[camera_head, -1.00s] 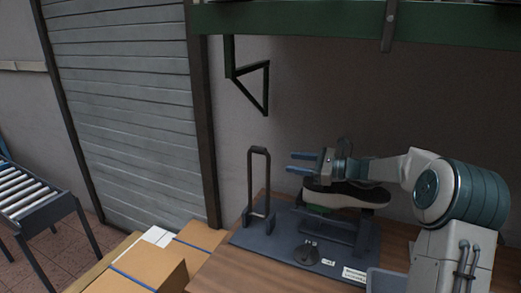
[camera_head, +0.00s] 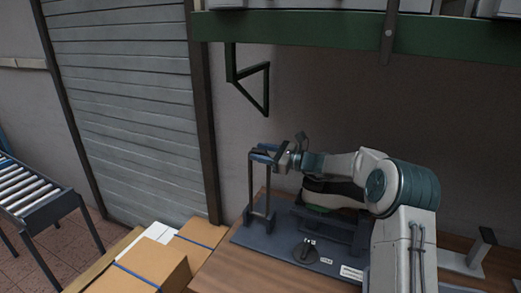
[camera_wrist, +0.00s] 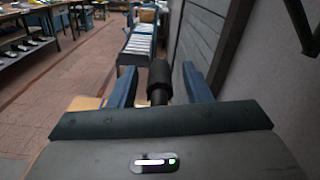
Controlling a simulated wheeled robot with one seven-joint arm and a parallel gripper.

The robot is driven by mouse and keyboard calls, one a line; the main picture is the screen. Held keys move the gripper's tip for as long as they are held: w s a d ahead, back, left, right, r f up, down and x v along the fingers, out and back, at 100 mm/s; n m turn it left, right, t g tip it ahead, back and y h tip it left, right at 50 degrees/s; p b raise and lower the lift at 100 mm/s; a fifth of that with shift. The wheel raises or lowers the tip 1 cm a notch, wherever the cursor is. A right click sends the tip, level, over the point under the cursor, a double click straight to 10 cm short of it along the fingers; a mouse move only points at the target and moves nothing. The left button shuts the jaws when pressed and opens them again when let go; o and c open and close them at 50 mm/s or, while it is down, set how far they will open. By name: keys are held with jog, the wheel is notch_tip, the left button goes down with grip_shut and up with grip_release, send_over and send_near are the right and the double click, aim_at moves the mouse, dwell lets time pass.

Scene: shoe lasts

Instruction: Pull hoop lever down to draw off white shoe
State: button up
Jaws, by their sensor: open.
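The hoop lever (camera_head: 251,188) is a dark upright frame at the left end of a dark base plate (camera_head: 243,238). My gripper (camera_head: 262,152) is at the top of the hoop with its blue fingers apart. In the wrist view the dark round grip of the hoop (camera_wrist: 158,78) lies between the two open fingers (camera_wrist: 160,88), with gaps visible on both sides. The white shoe (camera_head: 333,201), with a dark top, sits on a stand on the base plate, right of the hoop. My arm hides part of it.
A round dark piece (camera_head: 305,252) and small labels lie on the base plate. Cardboard boxes (camera_head: 155,268) stand left of the wooden table (camera_head: 232,272).

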jog(key=shift+w+a, duration=0.1)
jog(key=shift+a, duration=0.2)
grip_shut()
jog(key=shift+f, duration=0.1)
